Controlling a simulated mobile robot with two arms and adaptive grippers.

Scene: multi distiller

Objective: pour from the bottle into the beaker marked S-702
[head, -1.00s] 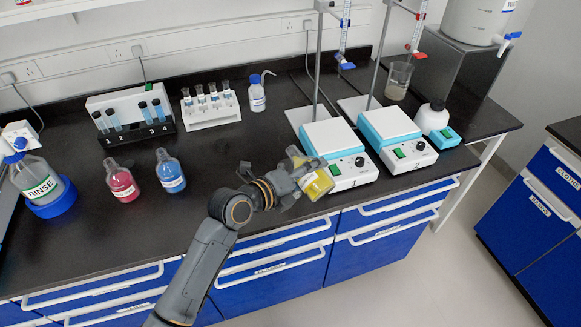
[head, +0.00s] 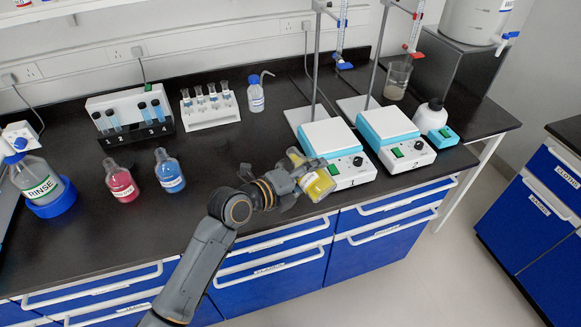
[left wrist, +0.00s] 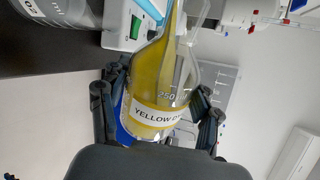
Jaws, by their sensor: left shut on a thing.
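My left gripper (head: 300,183) is shut on a clear bottle of yellow liquid (head: 319,186) and holds it tilted in front of stirrer plate 1, by the bench's front edge. In the left wrist view the fingers (left wrist: 157,100) clasp the bottle (left wrist: 172,62) from both sides. Its label begins "YELLOW" and the rest is cut off; the liquid lies along one side. My right gripper is out of view.
Stirrer plates 1 (head: 330,140) and 2 (head: 389,128) with upright rods stand beside the held bottle. Red (head: 121,183) and blue (head: 169,172) bottles, a rinse bottle (head: 40,184) and tube racks (head: 210,107) stand left. The middle of the bench is clear.

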